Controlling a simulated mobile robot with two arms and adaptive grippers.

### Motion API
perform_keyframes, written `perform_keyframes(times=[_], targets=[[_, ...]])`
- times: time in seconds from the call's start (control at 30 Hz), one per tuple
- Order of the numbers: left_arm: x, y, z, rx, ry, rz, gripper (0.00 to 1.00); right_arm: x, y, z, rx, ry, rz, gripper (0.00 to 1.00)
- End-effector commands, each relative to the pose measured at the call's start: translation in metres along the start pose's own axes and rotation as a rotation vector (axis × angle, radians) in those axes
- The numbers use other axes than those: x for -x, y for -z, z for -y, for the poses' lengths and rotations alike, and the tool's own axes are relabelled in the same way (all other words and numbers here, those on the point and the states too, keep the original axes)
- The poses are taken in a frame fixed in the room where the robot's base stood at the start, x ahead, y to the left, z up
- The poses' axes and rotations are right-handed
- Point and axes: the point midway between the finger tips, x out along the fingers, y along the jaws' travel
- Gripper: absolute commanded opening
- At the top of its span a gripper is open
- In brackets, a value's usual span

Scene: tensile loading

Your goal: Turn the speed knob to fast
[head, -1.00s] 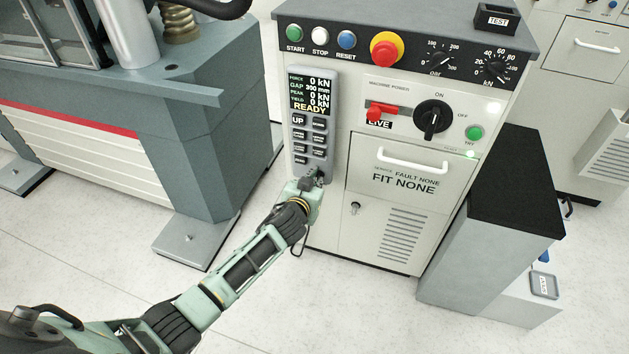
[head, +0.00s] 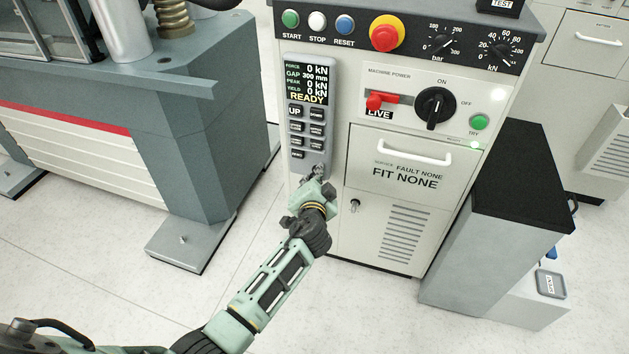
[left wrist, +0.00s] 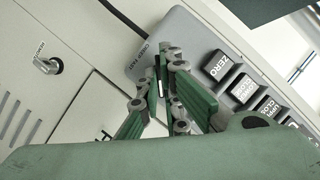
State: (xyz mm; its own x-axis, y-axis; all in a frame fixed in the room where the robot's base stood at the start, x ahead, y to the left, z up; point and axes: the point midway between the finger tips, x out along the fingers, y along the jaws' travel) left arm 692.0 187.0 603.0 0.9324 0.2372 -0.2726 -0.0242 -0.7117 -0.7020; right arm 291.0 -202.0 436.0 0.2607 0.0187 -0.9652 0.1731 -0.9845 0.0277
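The grey hand panel (head: 307,120) is on the white cabinet's front left, with a screen reading READY and dark buttons. It also shows in the left wrist view (left wrist: 188,42), where small lettering that seems to read CREEP FAST is at its end. My left gripper (head: 319,174) is at the panel's lower end. In the left wrist view its fingertips (left wrist: 158,83) are close together over the spot by that lettering, with a thin white mark between them. The fingers mostly hide the speed knob, and its setting and their grip on it are unclear. My right gripper is out of view.
The cabinet (head: 390,225) carries a red stop button (head: 384,38), a red lever (head: 378,101) and a black rotary power switch (head: 435,108). A key (left wrist: 47,64) sticks out near my left gripper. A grey-green machine (head: 195,120) stands left; a grey box (head: 480,240) stands right.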

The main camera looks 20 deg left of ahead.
Motion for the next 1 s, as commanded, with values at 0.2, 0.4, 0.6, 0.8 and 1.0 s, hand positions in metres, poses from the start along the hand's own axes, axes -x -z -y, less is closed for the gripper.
perform_keyframes(times=[0.2, 0.4, 0.6, 0.8, 1.0], targets=[[0.0003, -0.0008, -0.0015, -0.022, 0.007, 0.001, 0.0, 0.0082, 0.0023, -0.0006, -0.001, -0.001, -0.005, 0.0], [0.0003, -0.0006, -0.0013, -0.025, 0.008, 0.001, 0.0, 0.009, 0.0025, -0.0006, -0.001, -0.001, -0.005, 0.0], [0.0003, -0.0006, -0.0012, -0.025, 0.008, 0.001, 0.1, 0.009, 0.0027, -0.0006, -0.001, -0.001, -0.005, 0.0], [0.0001, -0.0002, -0.0008, -0.023, 0.008, 0.0, 0.12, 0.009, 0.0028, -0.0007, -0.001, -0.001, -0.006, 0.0], [0.003, -0.0003, -0.0009, -0.021, 0.008, 0.0, 0.12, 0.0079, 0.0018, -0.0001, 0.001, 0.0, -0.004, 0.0]])
